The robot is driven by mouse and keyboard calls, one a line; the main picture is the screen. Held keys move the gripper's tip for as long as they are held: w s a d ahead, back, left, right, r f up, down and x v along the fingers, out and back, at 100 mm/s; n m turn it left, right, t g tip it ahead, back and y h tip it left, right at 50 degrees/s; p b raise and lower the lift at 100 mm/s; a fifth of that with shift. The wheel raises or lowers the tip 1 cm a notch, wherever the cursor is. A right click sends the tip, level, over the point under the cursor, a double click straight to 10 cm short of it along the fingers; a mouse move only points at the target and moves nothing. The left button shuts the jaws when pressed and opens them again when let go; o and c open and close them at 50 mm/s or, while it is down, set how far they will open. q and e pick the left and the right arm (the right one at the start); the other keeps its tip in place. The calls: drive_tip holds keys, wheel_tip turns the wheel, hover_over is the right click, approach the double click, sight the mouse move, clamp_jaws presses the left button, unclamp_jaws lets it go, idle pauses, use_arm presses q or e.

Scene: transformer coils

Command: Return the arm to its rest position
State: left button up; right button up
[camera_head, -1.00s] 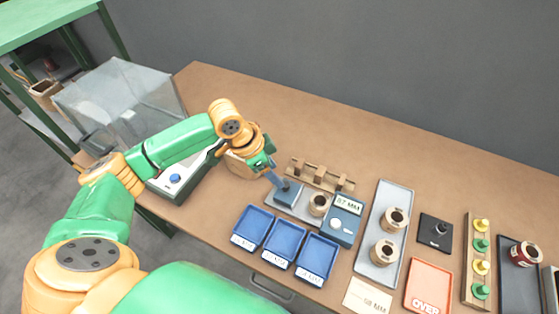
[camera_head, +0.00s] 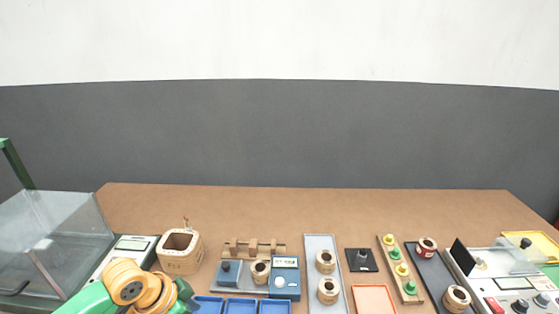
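My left arm (camera_head: 130,285) comes in at the bottom left, with a green link and orange wrist joints. A green part of its hand shows at the bottom edge, left of the blue trays. Its fingertips cannot be made out, so whether it is open or shut and whether it holds anything is hidden. My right arm and gripper are not in view.
A gauge fixture with a coil (camera_head: 261,272) and blue display box (camera_head: 285,278) stands near the arm. Blue trays (camera_head: 241,306), a coil tray (camera_head: 324,243), an orange tray (camera_head: 374,300) and a basket (camera_head: 180,252) are on the table. The table's back strip (camera_head: 320,203) is clear.

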use_arm(q)
drive_tip(key=s+d+f, duration=0.2)
drive_tip(key=d, duration=0.1)
drive_tip(key=s+d+f, duration=0.1)
drive_tip(key=d+f, duration=0.1)
drive_tip(key=s+a+f+n+y, duration=0.2)
drive_tip(key=s+n, duration=0.2)
drive_tip(key=s, duration=0.3)
drive_tip(key=s+a+f+n+y, duration=0.1)
drive_tip(key=s+a+f+n, duration=0.2)
drive_tip(key=s, duration=0.4)
wheel_tip(320, 180, down, 15)
drive_tip(key=s, duration=0.2)
drive_tip(key=s+a+f+g, duration=0.1)
drive_tip(key=s+f+g, duration=0.1)
drive_tip(key=s+f, duration=0.9)
drive_tip(key=shift+s+a, duration=0.35)
drive_tip(key=shift+s, duration=0.2)
